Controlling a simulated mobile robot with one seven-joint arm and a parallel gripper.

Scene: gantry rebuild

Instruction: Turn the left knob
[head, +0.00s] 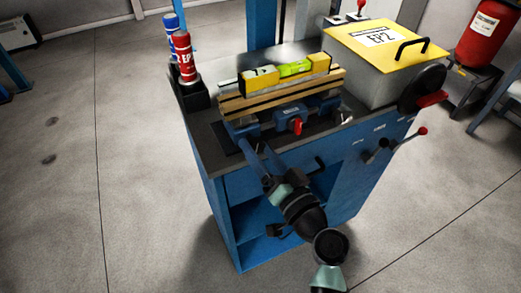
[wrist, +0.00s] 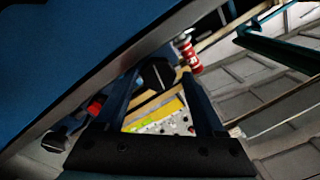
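A blue vise (head: 287,114) with a red lever (head: 295,125) at its middle sits on the bench's front edge. In the wrist view, the left knob (wrist: 157,74), black and faceted, shows between the fingertips. A second black knob (wrist: 55,138) is at the lower left, beyond the red lever (wrist: 95,107). My gripper (head: 256,146) is at the vise's left end, and its arm hides the left knob in the head view. In the wrist view, my gripper (wrist: 160,86) is open, with one finger on each side of the left knob. I cannot tell whether either finger touches it.
Wood strips (head: 280,92) and a yellow level (head: 290,70) lie on the vise. A red bottle (head: 184,60) stands in a black holder at left. A yellow-topped machine (head: 385,45) stands at right. The blue bench front (head: 345,175) has a black handle (head: 320,163).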

